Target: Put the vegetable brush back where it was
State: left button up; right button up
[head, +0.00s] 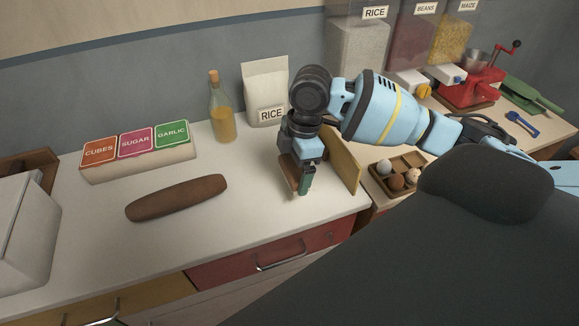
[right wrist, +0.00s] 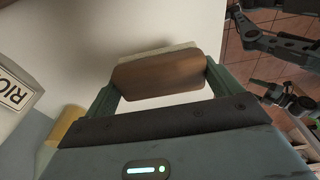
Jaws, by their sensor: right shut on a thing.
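The vegetable brush has a brown wooden back and a pale bristle side, seen in the right wrist view (right wrist: 160,75). My right gripper (right wrist: 163,80) is shut on it, one finger at each end. In the head view the right gripper (head: 303,182) points down at the counter's right part, near the front edge. There the brush (head: 288,168) is mostly hidden by the gripper. I cannot tell whether it touches the counter.
A tan upright board (head: 345,165) stands just right of the gripper. An egg tray (head: 383,166) lies beyond it. A long brown object (head: 177,197) lies left, before the labelled boxes (head: 137,150). A rice bag (head: 265,92) and bottle (head: 222,115) stand behind. Counter between is clear.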

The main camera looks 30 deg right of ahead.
aim_at(291, 158)
jog(key=shift+w+d+f, duration=0.1)
jog(key=shift+w+d, duration=0.2)
jog(key=shift+w, duration=0.45)
jog(key=shift+w+d, duration=0.25)
jog(key=shift+w, duration=0.45)
jog(key=shift+w+f, duration=0.2)
jog(key=shift+w, duration=0.05)
jog(key=shift+d+f, duration=0.1)
jog(key=shift+f, duration=1.5)
jog(key=shift+f, duration=0.1)
jog(key=o, duration=0.6)
jog(key=r, duration=0.4)
jog(key=d+r, duration=0.1)
jog(key=r, duration=0.7)
jog(key=shift+s+d+p, duration=0.25)
jog(key=shift+d+p, duration=0.05)
jog(key=shift+d, duration=0.05)
